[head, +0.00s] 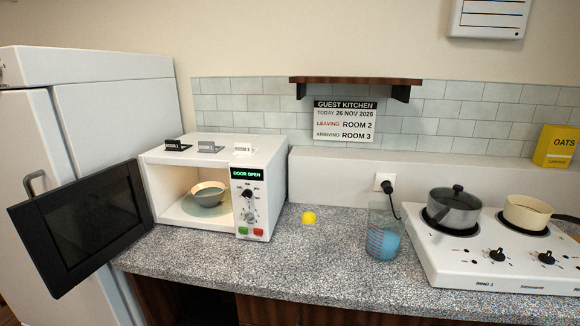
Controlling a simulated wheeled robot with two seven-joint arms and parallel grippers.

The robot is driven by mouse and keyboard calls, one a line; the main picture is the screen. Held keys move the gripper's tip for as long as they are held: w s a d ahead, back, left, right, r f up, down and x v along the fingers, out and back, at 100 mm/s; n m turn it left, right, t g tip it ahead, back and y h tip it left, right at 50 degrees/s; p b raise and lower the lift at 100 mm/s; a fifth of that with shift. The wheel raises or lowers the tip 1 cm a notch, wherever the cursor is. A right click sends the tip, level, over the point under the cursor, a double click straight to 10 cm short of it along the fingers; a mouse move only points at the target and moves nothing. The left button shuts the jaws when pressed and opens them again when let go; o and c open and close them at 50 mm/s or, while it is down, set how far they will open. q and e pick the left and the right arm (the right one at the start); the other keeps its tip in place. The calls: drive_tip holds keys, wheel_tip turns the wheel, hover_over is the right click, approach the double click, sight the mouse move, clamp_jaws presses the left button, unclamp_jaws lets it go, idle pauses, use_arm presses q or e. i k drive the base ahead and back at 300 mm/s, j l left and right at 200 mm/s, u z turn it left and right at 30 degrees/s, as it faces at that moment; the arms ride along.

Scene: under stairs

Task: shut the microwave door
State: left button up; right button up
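The white microwave (262,156) stands on the speckled counter at left centre. Its dark door (82,224) is wide open, swung out to the left and in front of the fridge. The display on its panel reads "DOOR OPEN", with dials and a red and a green button below. A bowl (208,194) sits on the turntable inside. Neither of my grippers shows in the head view.
A white fridge (122,108) stands at the left, close behind the open door. Three small room cards stand on the microwave. A yellow ball (309,217), a jug of blue liquid (383,240) and a hob (470,270) with two pans are to the right.

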sight(86, 222)
drive_tip(key=i+j+z, duration=0.15)
drive_tip(key=j, duration=0.65)
drive_tip(key=j+z, duration=0.15)
drive_tip(key=j, duration=0.65)
